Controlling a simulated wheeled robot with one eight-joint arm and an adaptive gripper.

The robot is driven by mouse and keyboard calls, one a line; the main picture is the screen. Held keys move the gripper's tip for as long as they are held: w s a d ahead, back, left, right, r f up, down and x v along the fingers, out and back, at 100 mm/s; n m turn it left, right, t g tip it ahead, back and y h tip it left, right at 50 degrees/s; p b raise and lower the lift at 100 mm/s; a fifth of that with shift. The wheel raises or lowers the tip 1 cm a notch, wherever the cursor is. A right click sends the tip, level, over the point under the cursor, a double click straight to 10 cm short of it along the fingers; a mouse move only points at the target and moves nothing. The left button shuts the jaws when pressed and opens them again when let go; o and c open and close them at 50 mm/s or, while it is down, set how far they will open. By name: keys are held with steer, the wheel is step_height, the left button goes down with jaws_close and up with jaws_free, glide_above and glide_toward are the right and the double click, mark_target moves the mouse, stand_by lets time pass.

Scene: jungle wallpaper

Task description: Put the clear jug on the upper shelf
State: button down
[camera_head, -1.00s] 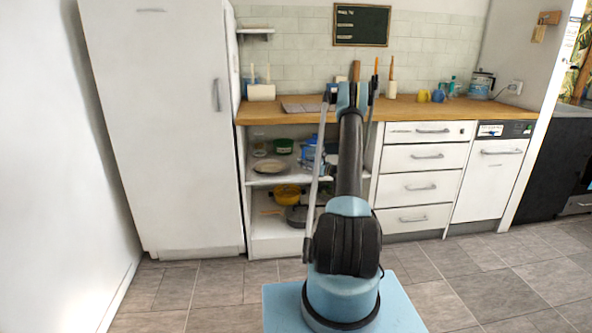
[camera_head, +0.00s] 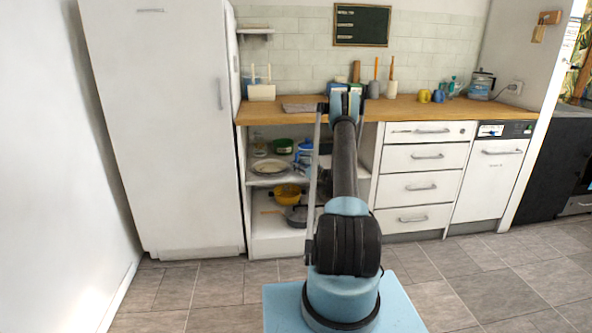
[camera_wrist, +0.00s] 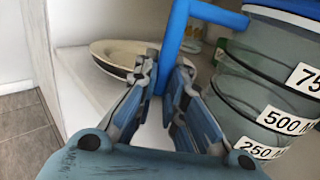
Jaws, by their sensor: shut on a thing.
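The clear jug (camera_wrist: 262,75) has a blue rim, a blue handle and volume labels. It fills the right of the wrist view, upright or nearly so. My gripper (camera_wrist: 166,72) is shut on the jug's blue handle (camera_wrist: 174,40). In the head view the jug (camera_head: 303,152) is a small blue patch inside the open cabinet, at the level of the upper shelf (camera_head: 262,180), partly hidden by my arm. My gripper is hidden there behind the arm. I cannot tell whether the jug's base touches the shelf.
A pale plate (camera_head: 269,167) lies on the upper shelf left of the jug, with a green bowl (camera_head: 283,146) behind. A yellow colander (camera_head: 287,191) and a grey pot (camera_head: 297,216) are below. The wooden counter (camera_head: 270,110) overhangs the shelf; a white cabinet side bounds its left.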

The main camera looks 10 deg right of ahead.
steer(key=c, duration=1.7)
jaws_free()
steer(key=shift+o, duration=0.2)
